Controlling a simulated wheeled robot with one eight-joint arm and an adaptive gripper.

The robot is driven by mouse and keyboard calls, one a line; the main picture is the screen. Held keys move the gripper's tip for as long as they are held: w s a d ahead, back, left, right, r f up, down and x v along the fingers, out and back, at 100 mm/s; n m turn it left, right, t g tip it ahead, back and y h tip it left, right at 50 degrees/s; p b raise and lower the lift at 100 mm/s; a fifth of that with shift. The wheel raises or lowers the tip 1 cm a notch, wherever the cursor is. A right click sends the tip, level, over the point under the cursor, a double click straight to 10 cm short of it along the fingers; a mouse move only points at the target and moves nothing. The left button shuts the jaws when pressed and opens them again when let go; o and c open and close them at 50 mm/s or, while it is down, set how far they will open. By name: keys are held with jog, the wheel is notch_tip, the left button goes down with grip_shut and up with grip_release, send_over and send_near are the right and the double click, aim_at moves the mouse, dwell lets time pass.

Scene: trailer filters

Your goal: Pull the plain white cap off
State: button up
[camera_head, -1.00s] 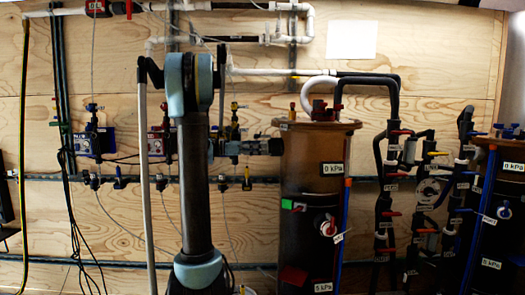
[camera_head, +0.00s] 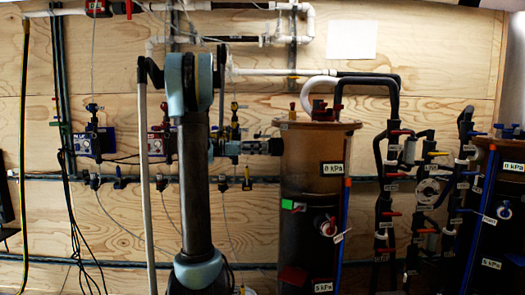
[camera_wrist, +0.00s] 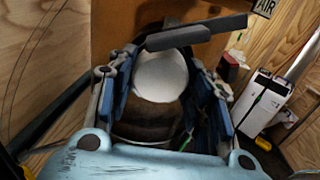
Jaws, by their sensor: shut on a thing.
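The plain white cap (camera_wrist: 160,76) shows as a round white face in the middle of the wrist view. My gripper (camera_wrist: 163,66) has its blue finger pads on either side of the cap and is shut on it. A dark grey bar crosses the view just above the cap and hides its top edge. In the head view my gripper (camera_head: 268,146) reaches to the left side of the brown tank (camera_head: 312,180), near its upper part. The cap cannot be made out in the head view.
A white box with a cable (camera_wrist: 266,98) stands to the right in the wrist view. Black pipes with red handles (camera_head: 390,190) and a second tank (camera_head: 500,220) are at the right in the head view. Plywood wall (camera_head: 120,230) lies behind, with hanging cables.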

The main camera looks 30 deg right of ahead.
jog(key=shift+v, duration=2.95)
